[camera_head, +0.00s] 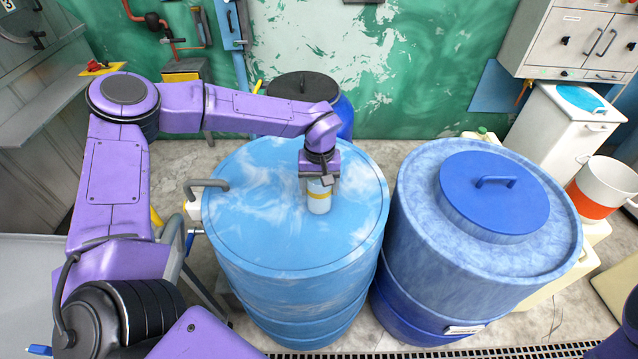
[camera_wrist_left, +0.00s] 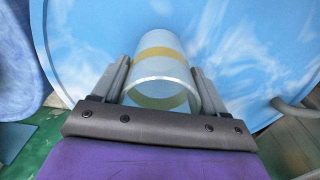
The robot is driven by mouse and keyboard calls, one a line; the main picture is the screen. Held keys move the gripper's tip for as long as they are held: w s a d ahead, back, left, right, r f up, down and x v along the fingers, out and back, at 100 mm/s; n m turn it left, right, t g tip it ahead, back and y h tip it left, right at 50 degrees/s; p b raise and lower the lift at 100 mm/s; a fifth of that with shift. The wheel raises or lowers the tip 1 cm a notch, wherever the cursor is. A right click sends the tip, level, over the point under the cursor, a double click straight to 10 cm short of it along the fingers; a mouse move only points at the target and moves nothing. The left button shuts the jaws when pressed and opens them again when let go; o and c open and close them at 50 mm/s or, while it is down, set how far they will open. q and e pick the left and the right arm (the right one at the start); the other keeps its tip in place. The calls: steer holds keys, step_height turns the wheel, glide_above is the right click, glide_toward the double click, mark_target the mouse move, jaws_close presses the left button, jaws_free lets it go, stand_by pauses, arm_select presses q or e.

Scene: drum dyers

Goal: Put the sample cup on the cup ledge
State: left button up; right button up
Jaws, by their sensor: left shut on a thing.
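The sample cup (camera_head: 319,199) is a pale cylinder with a yellow band. It is over the light blue lid of the left drum (camera_head: 255,225). My left gripper (camera_head: 319,180) is shut on the cup from above. In the left wrist view the cup (camera_wrist_left: 162,75) sits between the two fingers of the left gripper (camera_wrist_left: 160,85), its near rim open toward the camera. I cannot tell whether the cup's far end touches the lid. I cannot make out a cup ledge for certain. My right gripper is not in view.
A second blue drum with a raised, handled lid (camera_head: 492,193) stands close on the right. A dark-lidded drum (camera_head: 303,87) stands behind. A bent grey pipe (camera_head: 207,185) is at the left drum's edge. A white and orange bucket (camera_head: 600,188) is at far right.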

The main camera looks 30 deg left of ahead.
arm_select(q)
steer(key=shift+w+f, duration=0.2)
steer(key=shift+f, duration=0.1)
steer(key=shift+f, duration=0.1)
steer(key=o, duration=1.1)
steer(key=shift+s, duration=0.1)
steer(key=shift+c, duration=0.2)
